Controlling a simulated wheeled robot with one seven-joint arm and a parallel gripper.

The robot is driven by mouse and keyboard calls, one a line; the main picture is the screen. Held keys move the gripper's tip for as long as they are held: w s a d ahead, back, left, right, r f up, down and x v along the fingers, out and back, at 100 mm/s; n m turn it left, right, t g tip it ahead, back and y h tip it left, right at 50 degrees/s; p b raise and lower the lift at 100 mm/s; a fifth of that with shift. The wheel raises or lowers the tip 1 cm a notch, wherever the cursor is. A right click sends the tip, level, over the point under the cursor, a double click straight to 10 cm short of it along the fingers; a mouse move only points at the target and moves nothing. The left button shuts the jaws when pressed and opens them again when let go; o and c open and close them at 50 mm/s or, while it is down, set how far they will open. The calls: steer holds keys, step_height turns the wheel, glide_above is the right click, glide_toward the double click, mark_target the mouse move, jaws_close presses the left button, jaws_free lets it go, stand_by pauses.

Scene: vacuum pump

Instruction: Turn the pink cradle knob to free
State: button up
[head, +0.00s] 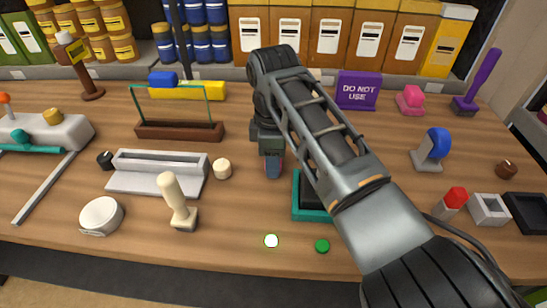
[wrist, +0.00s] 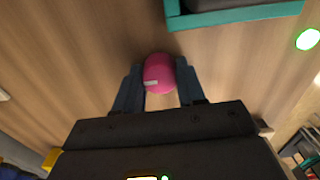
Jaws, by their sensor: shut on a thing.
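My gripper (head: 272,172) points down over the wooden table, left of the teal tray, in the head view. In the wrist view my gripper (wrist: 161,98) has its two dark fingers on either side of a pink rounded piece (wrist: 158,72) with a short pale bar on its face. It is shut on this piece. The arm and fingers mostly hide the piece in the head view. Its base is hidden, so I cannot tell whether it is fixed or which way the knob is set. Another pink object (head: 411,99), a block on a pink base, stands at the back right, away from my gripper.
The teal tray (head: 312,214) is close to my gripper and also shows in the wrist view (wrist: 235,16). A grey trough (head: 150,184), cream lever (head: 175,201) and cream knob (head: 222,169) stand left. A lit button (head: 271,240) and green button (head: 322,246) are in front.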

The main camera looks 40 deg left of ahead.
steer(key=shift+r, duration=0.1)
steer(key=o, duration=1.1)
steer(key=shift+c, duration=0.2)
steer(key=shift+r+b, duration=0.45)
steer(key=shift+r, duration=3.4)
steer(key=shift+s, duration=0.1)
